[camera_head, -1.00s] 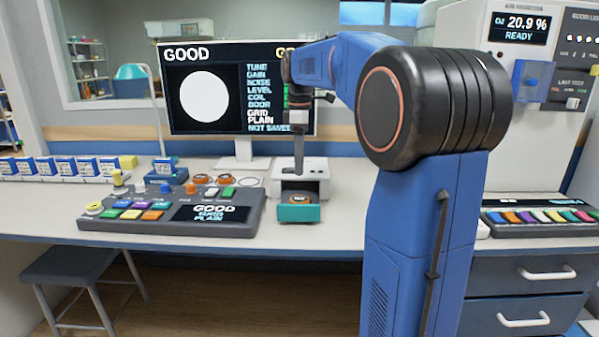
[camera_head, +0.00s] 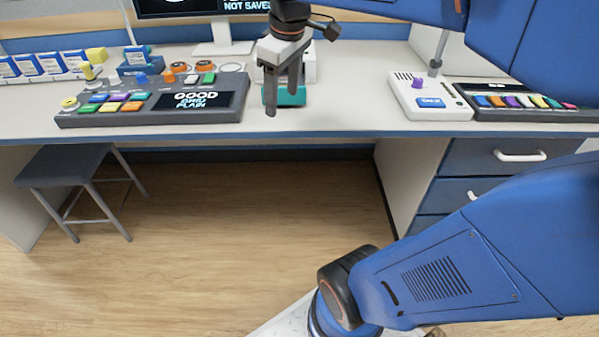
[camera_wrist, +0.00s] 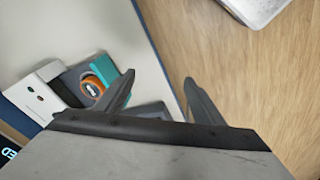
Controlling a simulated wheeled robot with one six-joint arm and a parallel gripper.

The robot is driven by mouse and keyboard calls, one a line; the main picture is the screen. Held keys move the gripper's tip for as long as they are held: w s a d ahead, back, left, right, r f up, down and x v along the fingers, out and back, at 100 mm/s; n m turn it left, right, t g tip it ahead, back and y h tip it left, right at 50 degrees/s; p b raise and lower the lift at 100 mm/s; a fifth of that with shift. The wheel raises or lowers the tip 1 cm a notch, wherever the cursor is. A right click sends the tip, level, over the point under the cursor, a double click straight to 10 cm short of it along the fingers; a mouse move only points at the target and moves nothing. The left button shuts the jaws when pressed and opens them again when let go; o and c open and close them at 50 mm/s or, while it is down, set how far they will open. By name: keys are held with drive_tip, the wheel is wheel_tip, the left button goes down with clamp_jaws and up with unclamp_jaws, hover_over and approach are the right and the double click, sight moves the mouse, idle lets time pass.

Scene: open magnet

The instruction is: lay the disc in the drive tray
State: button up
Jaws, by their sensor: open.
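My gripper (camera_head: 283,106) is open and empty, pointing down in front of the drive in the head view. In the wrist view its two fingers (camera_wrist: 160,78) stand apart over the desk's front edge. The white drive (camera_wrist: 36,92) has its drive tray (camera_wrist: 72,78) out, with a teal front (camera_wrist: 103,68). A disc with an orange ring and pale centre (camera_wrist: 92,86) lies in the tray, beside the gripper and not between its fingers. In the head view the fingers partly cover the drive (camera_head: 309,72) and the teal tray front (camera_head: 291,97), and the disc is hidden.
A dark console (camera_head: 150,104) with coloured buttons stands left of the drive. Two orange-ringed discs (camera_head: 204,66) sit behind it. A white device (camera_head: 428,97) and a coloured key strip (camera_head: 520,103) are at the right. A stool (camera_head: 65,166) stands below. The floor in front is clear.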

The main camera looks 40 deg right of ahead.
drive_tip(key=s+a+f+m+t, duration=0.1)
drive_tip(key=s+a+f+m, duration=0.1)
drive_tip(key=s+f, duration=0.4)
drive_tip(key=s+a+f+m+t, duration=0.1)
drive_tip(key=s+a+f+m, duration=0.1)
drive_tip(key=s+f, duration=0.4)
drive_tip(key=shift+s+a+m, duration=0.3)
drive_tip(key=shift+s+m, duration=0.2)
drive_tip(key=shift+s, duration=0.1)
